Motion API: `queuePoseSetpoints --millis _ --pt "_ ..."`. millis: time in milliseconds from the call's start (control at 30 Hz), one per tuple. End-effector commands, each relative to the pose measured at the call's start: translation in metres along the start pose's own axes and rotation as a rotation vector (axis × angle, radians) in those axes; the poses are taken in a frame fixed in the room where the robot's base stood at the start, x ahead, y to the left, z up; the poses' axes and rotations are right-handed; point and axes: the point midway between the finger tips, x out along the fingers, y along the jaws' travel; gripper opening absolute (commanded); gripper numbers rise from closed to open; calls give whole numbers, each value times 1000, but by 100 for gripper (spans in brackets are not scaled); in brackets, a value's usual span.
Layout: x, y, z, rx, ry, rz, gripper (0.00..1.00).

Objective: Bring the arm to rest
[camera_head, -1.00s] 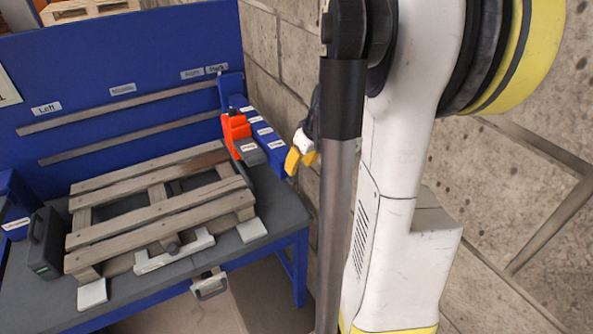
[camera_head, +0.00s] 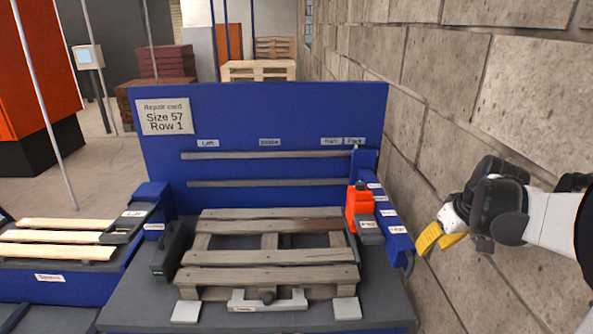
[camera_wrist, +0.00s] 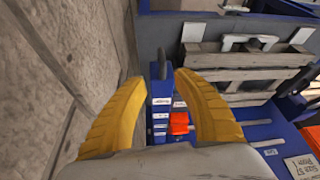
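My gripper (camera_head: 440,240) has yellow fingers and is held at the right, in front of the brick wall and beside the blue bench. In the wrist view my gripper (camera_wrist: 160,115) has its two fingers apart with nothing held between them. The blue bench with the labelled bins (camera_wrist: 160,110) shows beyond and below the fingers. My gripper touches nothing that I can see.
A wooden pallet (camera_head: 265,257) lies on the bench (camera_head: 240,318). An orange tool (camera_head: 360,203) stands at the bench's right, by the blue bins (camera_head: 397,240). A dark case (camera_head: 170,250) stands left. The brick wall (camera_head: 480,100) is close at right.

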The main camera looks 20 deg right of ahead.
Motion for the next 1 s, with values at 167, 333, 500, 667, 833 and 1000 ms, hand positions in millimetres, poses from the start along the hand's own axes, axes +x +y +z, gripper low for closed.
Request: queuePoseSetpoints --millis 167,333,500,667,833,1000 --pt "2 -20 -1 -9 3 2 36" --pt "7 -112 6 -44 35 12 36" --pt "14 -216 44 -79 109 5 36" --pt "22 -276 83 -101 180 -26 36" --pt "27 -302 105 -108 221 -53 36" --pt "26 -306 107 -105 229 -57 36"
